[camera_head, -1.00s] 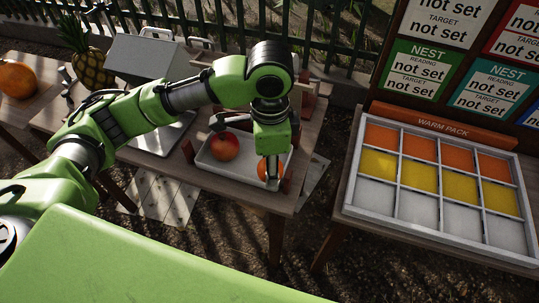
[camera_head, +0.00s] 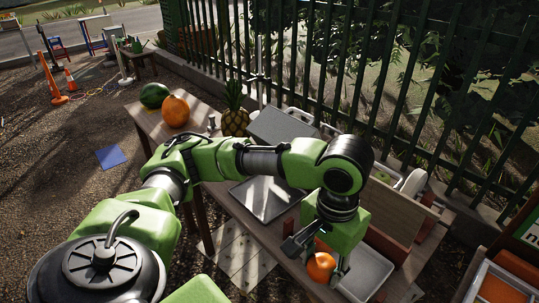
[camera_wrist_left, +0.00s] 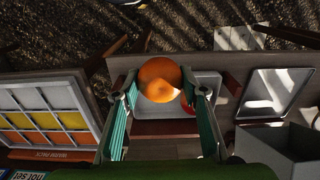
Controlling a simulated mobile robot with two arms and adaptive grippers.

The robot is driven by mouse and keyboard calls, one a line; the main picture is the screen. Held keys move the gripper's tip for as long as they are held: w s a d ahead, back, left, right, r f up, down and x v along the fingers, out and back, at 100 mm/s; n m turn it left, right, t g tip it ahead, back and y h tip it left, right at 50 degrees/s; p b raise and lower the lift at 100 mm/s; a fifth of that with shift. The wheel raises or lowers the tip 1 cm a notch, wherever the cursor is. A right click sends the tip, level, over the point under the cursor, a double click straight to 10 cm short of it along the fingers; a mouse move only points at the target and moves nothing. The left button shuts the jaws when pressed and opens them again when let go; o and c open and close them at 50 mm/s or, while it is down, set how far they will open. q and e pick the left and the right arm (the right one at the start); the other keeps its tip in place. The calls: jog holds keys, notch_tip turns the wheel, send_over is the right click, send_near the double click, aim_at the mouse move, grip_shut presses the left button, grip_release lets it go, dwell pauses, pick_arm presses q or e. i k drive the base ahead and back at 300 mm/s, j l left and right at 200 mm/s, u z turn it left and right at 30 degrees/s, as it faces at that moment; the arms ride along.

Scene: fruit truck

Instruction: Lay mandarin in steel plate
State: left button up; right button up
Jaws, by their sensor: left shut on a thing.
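My left gripper (camera_head: 325,268) is shut on the orange mandarin (camera_head: 320,267), with its fingers pointing down. In the left wrist view the mandarin (camera_wrist_left: 160,80) sits between the two fingertips of the gripper (camera_wrist_left: 160,92), above the white tray (camera_wrist_left: 160,128). The steel plate (camera_head: 265,199) lies flat and empty on the wooden table, left of the gripper in the head view. It appears to be the bright-rimmed plate (camera_wrist_left: 276,92) at the right of the wrist view. My right gripper is not in view.
The white tray (camera_head: 368,272) is beside the held mandarin; a red fruit (camera_wrist_left: 188,105) shows partly behind it. A grey box (camera_head: 284,128), pineapple (camera_head: 235,122), pumpkin (camera_head: 175,110) and watermelon (camera_head: 154,95) stand farther along. A sectioned warm-pack tray (camera_wrist_left: 48,112) is on the other side.

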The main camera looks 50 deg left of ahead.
aim_at(261, 207)
jog(key=u, duration=1.4)
jog(key=i+j, duration=0.5)
jog(key=i+j+z, duration=0.15)
jog(key=z, duration=0.4)
jog(key=k+z, duration=0.15)
jog(key=z, duration=0.25)
jog(key=k+z, duration=0.1)
jog(key=z, duration=0.3)
